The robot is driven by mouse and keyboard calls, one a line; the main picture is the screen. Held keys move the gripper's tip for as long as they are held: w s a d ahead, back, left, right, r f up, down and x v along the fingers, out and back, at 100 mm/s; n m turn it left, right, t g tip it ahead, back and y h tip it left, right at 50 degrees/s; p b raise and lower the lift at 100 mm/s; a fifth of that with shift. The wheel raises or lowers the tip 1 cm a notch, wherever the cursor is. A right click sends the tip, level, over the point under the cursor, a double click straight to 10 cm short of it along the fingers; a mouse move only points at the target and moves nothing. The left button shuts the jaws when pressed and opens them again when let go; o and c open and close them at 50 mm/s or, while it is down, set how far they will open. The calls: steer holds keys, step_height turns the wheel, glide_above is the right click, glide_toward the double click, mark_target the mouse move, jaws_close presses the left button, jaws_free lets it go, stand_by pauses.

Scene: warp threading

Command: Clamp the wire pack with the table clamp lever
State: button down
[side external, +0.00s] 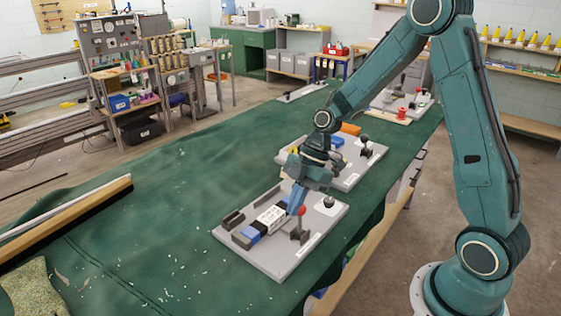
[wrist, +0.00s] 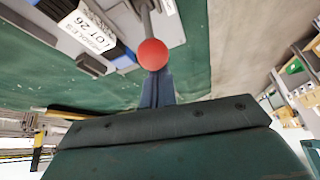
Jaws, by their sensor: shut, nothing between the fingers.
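The wire pack (side external: 270,218) is a dark and blue bundle with a white label, lying on a grey board (side external: 270,262). In the wrist view the pack (wrist: 86,26) is upper left, its label partly reading "LOT 26". The table clamp lever has a red ball knob (side external: 301,210) above a dark base on the board, right of the pack. In the wrist view the red knob (wrist: 152,54) sits at my fingertips, on a grey rod. My gripper (side external: 295,208) is shut and empty, fingers (wrist: 154,77) pointing at the knob. I cannot tell if they touch it.
A dark round knob (side external: 328,203) stands on the same board at its far right. A second grey board (side external: 348,180) with blue and orange parts lies behind my gripper. The green table (side external: 150,230) is mostly clear to the left. A long brush-like bar (side external: 65,217) lies at far left.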

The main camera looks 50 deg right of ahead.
steer(key=d+f+y, duration=0.1)
steer(key=d+y, duration=0.2)
steer(key=d, duration=0.4)
steer(key=shift+d+y, duration=0.25)
steer(key=shift+y, duration=0.15)
stand_by(0.4)
steer(key=a+r, duration=0.3)
steer(key=a, duration=0.1)
steer(key=d+r, duration=0.5)
steer(key=d, duration=0.4)
stand_by(0.4)
steer(key=shift+w, duration=0.1)
